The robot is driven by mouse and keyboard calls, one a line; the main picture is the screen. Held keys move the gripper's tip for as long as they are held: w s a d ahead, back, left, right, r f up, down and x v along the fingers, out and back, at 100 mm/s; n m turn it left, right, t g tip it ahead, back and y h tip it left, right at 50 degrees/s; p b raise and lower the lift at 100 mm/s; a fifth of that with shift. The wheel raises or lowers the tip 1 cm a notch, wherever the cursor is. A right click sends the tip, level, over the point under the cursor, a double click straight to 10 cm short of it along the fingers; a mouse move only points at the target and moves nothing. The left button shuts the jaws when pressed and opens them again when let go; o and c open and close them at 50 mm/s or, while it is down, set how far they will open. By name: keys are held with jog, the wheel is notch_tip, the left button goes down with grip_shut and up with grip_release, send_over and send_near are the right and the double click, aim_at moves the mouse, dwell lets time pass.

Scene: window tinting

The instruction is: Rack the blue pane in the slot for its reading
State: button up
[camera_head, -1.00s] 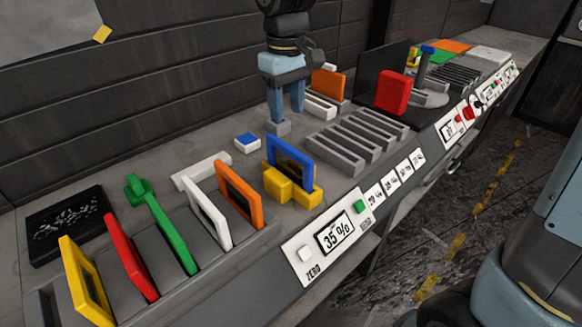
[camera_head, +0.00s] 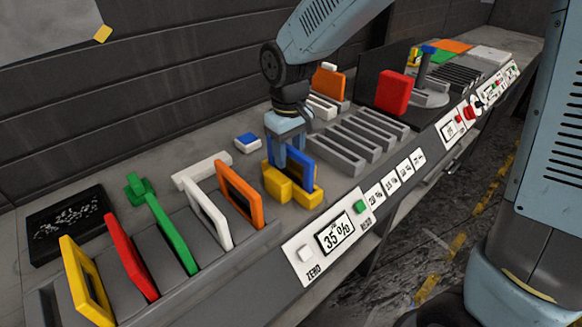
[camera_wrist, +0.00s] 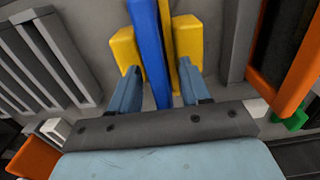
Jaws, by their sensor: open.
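The blue pane (camera_head: 302,172), a blue frame around a dark panel, stands upright in the yellow holder (camera_head: 279,188) behind the display that reads 35 % (camera_head: 336,234). My gripper (camera_head: 290,158) is lowered over it from above. In the wrist view the open fingers (camera_wrist: 159,88) lie on either side of the blue pane (camera_wrist: 148,45), with gaps between them and it. The slotted rack (camera_head: 352,142) stands to the right, its slots empty. Small labels (camera_head: 391,183) run along the bench front below it; I cannot read them surely.
Yellow, red, green, white and orange (camera_head: 240,195) frames stand in a grey rack at the left. A small blue-and-white block (camera_head: 247,142) lies behind the holder.

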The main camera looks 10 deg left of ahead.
jog(key=shift+f, duration=0.15)
grip_shut()
dwell(0.4)
